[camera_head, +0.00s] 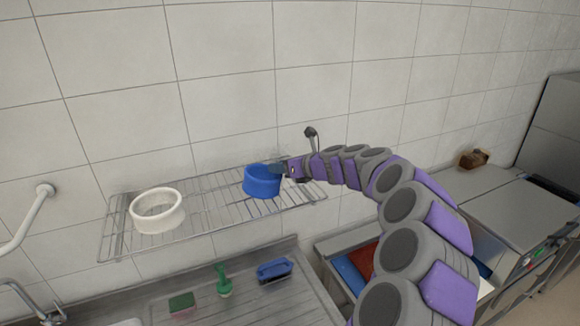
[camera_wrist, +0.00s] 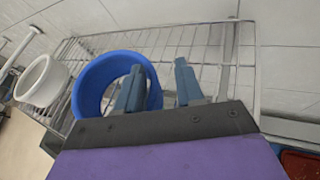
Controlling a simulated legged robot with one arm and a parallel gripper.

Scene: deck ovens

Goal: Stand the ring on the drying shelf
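A blue ring (camera_head: 262,186) rests on the right part of the wire drying shelf (camera_head: 210,205), its round opening facing up. A white ring (camera_head: 158,222) rests on the left end of the same shelf. My gripper (camera_head: 279,169) is at the right side of the blue ring. In the wrist view the fingers (camera_wrist: 159,64) are apart, one over the opening of the blue ring (camera_wrist: 87,90) and one outside its wall. A gap shows between the wall and the outer finger. The white ring also shows at the left of the wrist view (camera_wrist: 30,82).
Below the shelf is a metal draining bench (camera_head: 210,312) with a green sponge (camera_head: 181,302), a green brush (camera_head: 223,280) and a blue brush (camera_head: 274,270). The tiled wall (camera_head: 230,110) is close behind. Bare shelf lies between the rings.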

